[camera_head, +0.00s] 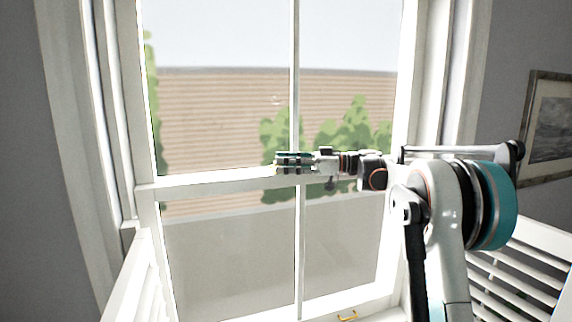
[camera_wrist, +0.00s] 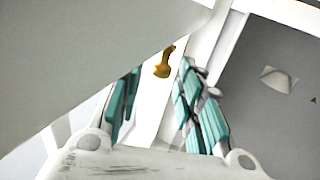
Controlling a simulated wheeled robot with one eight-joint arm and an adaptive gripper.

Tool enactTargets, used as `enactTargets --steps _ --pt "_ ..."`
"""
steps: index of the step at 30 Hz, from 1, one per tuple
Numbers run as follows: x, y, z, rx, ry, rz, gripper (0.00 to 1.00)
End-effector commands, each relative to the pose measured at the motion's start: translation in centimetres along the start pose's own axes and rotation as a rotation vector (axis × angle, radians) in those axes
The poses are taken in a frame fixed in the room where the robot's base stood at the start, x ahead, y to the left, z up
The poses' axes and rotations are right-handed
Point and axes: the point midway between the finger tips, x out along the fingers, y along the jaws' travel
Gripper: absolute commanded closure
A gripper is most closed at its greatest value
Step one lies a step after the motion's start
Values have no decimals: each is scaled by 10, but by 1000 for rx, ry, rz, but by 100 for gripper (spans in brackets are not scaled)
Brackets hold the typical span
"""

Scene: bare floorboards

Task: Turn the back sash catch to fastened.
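The brass sash catch (camera_wrist: 165,62) shows in the wrist view as a small golden piece on the white meeting rail. It lies around the gap between my fingertips, near their far ends. My gripper (camera_wrist: 160,78) is open, with a teal-padded finger on each side of that gap. I cannot tell whether either finger touches the catch. In the head view my gripper (camera_head: 281,162) reaches left from the arm to the middle of the window's meeting rail (camera_head: 210,182). There it hides most or all of the catch, and the catch's turn position is unclear.
A brass sash lift (camera_head: 347,316) sits on the bottom rail. White louvred shutters stand at the left (camera_head: 143,285) and right (camera_head: 520,265) of the window. A framed picture (camera_head: 550,128) hangs on the right wall. Glass panes lie above and below the meeting rail.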

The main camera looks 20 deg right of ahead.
Motion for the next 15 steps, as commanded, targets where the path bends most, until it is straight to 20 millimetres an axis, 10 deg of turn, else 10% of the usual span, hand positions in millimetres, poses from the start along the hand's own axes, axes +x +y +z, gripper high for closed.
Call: enactTargets --steps 15 --pt "-23 0 1 0 -1 2 64"
